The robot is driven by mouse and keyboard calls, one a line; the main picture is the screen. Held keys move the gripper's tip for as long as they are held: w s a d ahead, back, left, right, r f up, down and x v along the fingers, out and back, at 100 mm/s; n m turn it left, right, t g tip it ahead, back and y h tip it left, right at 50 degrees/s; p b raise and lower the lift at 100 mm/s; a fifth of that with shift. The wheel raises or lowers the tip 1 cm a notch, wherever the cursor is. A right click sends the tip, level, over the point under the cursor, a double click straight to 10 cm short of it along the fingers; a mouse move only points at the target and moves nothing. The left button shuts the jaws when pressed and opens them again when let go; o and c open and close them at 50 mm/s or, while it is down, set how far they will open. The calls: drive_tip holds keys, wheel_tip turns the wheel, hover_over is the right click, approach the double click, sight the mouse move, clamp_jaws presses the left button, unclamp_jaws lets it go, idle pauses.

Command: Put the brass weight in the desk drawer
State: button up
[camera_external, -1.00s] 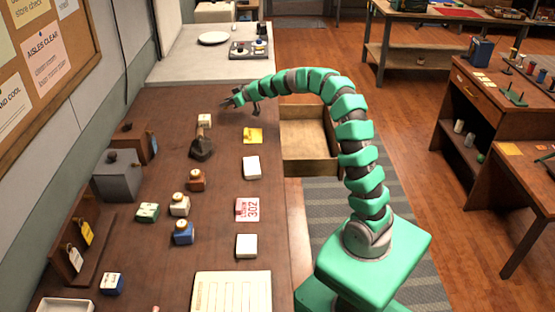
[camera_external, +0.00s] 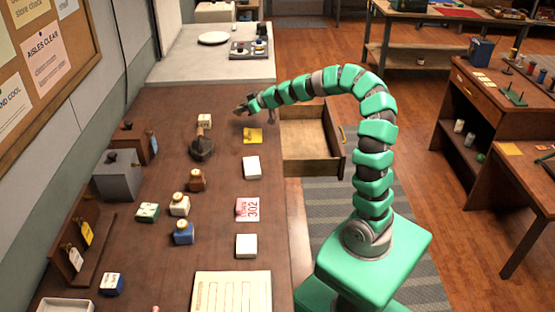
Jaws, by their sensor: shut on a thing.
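The desk drawer (camera_external: 312,167) is pulled open on the right side of the long desk. Its inside looks empty. My gripper (camera_external: 241,110) is low over the far part of the desk top, to the left of the drawer. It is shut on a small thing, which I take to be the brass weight. The thing is mostly hidden by the fingers and too small to make out well. I cannot tell whether it touches the desk top.
A dark stamp-like tool (camera_external: 202,147) and a small white block (camera_external: 204,120) stand to the left. Several ink bottles and cards occupy the nearer desk. A grey counter (camera_external: 190,68) adjoins the far end.

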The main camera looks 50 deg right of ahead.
drive_tip(key=s+a+r+m+h+p, duration=0.3)
drive_tip(key=r+m+h+p, duration=0.2)
drive_tip(key=m+h+p, duration=0.1)
drive_tip(key=shift+s+a+r+m+h+p, duration=0.15)
drive_tip(key=shift+s+a+m+h+p, duration=0.15)
drive_tip(key=shift+m+h, duration=0.5)
